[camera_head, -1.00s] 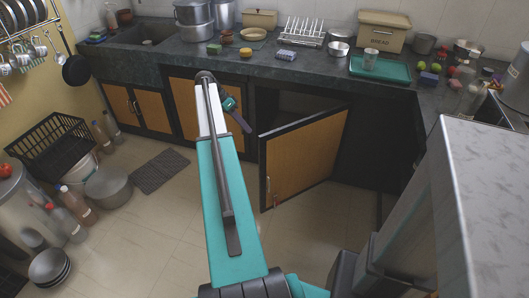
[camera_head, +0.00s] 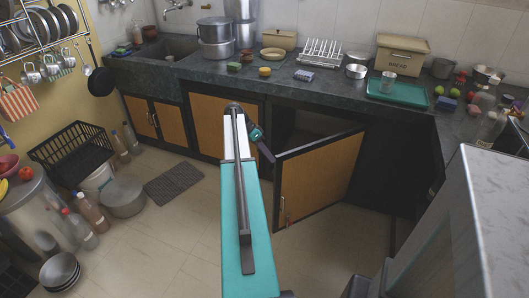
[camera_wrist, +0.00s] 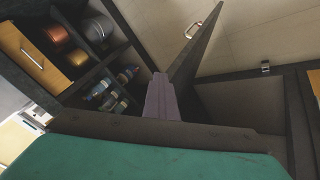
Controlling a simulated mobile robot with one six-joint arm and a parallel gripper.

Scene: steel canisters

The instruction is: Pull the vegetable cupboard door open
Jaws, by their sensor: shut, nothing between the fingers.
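The cupboard door (camera_head: 322,178), a wood panel in a dark frame, stands partly open, hinged on its right. My gripper (camera_head: 270,157) is shut and empty at the top of the door's free edge; contact cannot be told. In the wrist view its purple fingers (camera_wrist: 162,98) point toward the inner side of the dark door (camera_wrist: 196,48), whose pale handle (camera_wrist: 204,20) shows beyond the edge.
Shelves with pots (camera_wrist: 95,27) and several jars (camera_wrist: 112,88) show at left in the wrist view. The counter (camera_head: 300,85) runs above the cupboard. A marble-topped block (camera_head: 490,200) stands at right. Floor (camera_head: 165,235) is clear left of my arm.

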